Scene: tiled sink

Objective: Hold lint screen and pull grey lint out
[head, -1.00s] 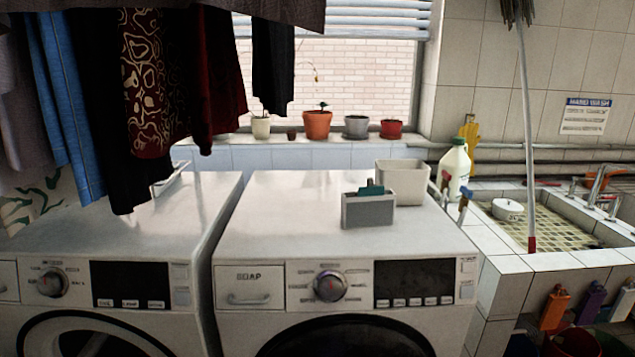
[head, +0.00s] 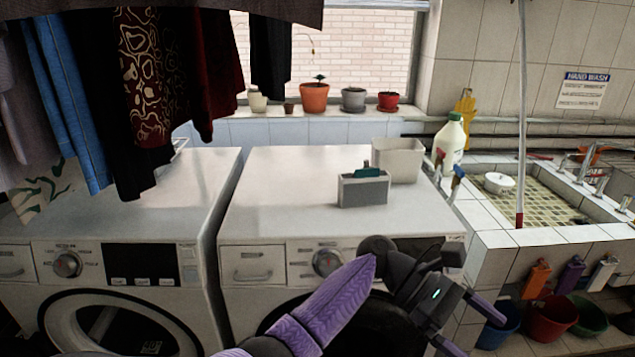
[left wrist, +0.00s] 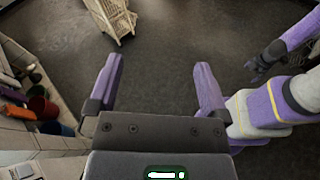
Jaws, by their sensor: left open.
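A grey upright box-like piece (head: 362,193), which looks like the lint screen with its lint, stands on the right washing machine's top. A teal part (head: 369,171) sticks out of its upper edge. I cannot tell where screen ends and lint begins. My left gripper (head: 481,334) is in front of the right machine, below and to the right of the grey piece, well apart from it. In the left wrist view its two purple fingers (left wrist: 157,75) are spread and empty, over the floor. My right gripper (left wrist: 262,68) shows small at the right of that view; its jaws are unclear.
A pale bin (head: 398,161) stands right behind the grey piece. A white bottle (head: 450,142) and taps are at the machine's right, beside the tiled sink (head: 540,205). Clothes (head: 145,85) hang over the left machine (head: 170,195). The right machine's front top (head: 290,205) is clear.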

